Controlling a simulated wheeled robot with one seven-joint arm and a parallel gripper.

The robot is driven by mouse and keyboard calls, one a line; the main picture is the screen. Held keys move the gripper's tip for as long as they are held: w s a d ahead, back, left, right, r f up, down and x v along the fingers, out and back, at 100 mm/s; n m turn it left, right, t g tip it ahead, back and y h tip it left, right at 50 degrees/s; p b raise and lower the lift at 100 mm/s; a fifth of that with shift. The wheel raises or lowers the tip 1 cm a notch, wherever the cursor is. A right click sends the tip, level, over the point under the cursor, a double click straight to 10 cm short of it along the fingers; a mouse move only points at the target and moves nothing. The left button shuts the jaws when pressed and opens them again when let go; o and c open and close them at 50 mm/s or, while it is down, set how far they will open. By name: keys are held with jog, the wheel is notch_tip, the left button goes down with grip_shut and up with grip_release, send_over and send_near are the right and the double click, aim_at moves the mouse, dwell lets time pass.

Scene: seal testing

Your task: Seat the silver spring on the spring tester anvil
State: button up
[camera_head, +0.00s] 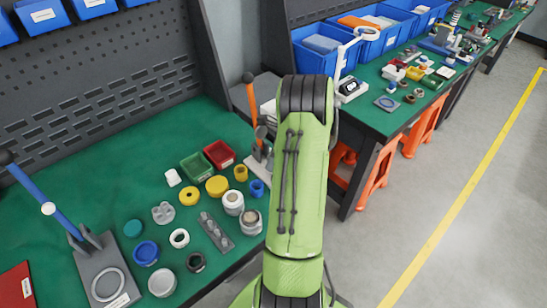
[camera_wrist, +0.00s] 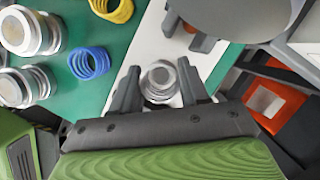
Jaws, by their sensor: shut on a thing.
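In the wrist view my gripper (camera_wrist: 158,82) is shut on the silver spring (camera_wrist: 160,90), whose round pale top faces the camera between the two dark fingers. The spring is over or near a white base plate (camera_wrist: 150,45) of a tester; I cannot tell whether it touches it. A dark grey bracket (camera_wrist: 187,30) and a large grey rounded part stand just beyond. In the head view the orange-handled spring tester (camera_head: 252,110) is partly behind my arm, with its pale plate (camera_head: 257,171) showing. My gripper, the spring and the anvil are hidden there.
A blue spring (camera_wrist: 90,62), a yellow spring (camera_wrist: 112,9) and silver cylindrical pieces (camera_wrist: 30,30) stand left of my gripper. Green (camera_head: 197,166) and red (camera_head: 219,154) bins are nearby. A blue-handled tester (camera_head: 105,278) is at the left.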

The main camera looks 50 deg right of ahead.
jog(key=shift+f, duration=0.35)
dwell(0.3)
jog(key=o, duration=1.1)
jog(key=shift+o, duration=0.2)
jog(key=shift+r, duration=0.1)
notch_tip(320, 180, up, 5)
jog(key=p, duration=0.5)
jog(key=shift+r, duration=0.1)
jog(key=shift+s+f, duration=0.15)
jog(key=shift+f, duration=0.15)
jog(key=shift+s, duration=0.1)
